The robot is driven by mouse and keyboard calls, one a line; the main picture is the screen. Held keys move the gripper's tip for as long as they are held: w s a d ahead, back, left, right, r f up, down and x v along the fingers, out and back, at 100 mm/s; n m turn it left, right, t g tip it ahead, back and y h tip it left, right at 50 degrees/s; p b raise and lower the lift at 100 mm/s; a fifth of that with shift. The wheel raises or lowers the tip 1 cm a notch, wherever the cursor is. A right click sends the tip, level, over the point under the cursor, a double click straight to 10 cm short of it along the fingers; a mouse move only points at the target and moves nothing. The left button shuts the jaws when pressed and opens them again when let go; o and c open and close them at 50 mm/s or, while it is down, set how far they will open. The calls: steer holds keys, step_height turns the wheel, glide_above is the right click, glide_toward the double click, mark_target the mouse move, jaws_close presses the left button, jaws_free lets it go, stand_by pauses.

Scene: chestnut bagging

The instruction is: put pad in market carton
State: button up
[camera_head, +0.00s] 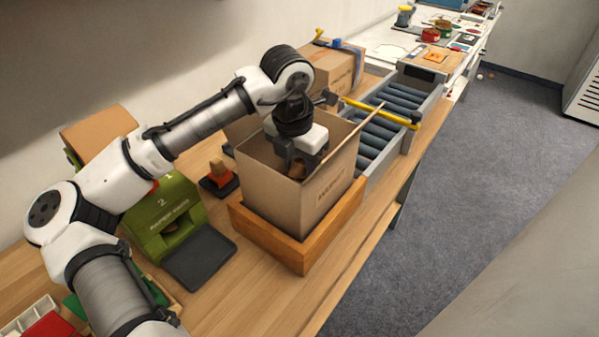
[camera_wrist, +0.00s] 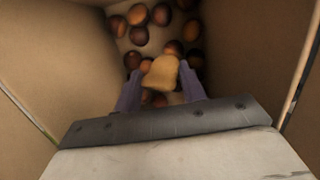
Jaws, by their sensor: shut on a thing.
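The market carton (camera_head: 322,197) is an open cardboard box standing in a wooden frame on the bench. My gripper (camera_head: 300,170) reaches down through the carton's open top, between its walls. In the wrist view my gripper (camera_wrist: 161,85) is shut on a tan, rounded piece, which I take to be the pad (camera_wrist: 161,72). Several brown chestnuts (camera_wrist: 138,36) lie on the carton floor below and around it. I cannot tell whether the pad touches the chestnuts. In the head view the carton's front wall hides the floor.
A wooden frame (camera_head: 296,254) surrounds the carton's base. A green paper-bag dispenser (camera_head: 166,215) and a dark plate (camera_head: 200,257) are to the left. A red-and-black stamp-like item (camera_head: 219,180) stands behind. A roller conveyor (camera_head: 385,122) with a yellow bar (camera_head: 375,110) lies beyond.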

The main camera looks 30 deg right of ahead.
mark_target(300, 175)
steer(key=shift+f, duration=1.5)
steer(key=o, duration=0.9)
steer(key=shift+f, duration=0.15)
steer(key=r, duration=0.4)
steer(key=a+r, duration=0.1)
steer(key=r, duration=0.3)
steer(key=r+b, duration=0.1)
steer(key=r, duration=0.3)
steer(key=shift+s+a+r, duration=0.15)
steer(key=shift+s+a, duration=0.15)
steer(key=shift+a, duration=0.05)
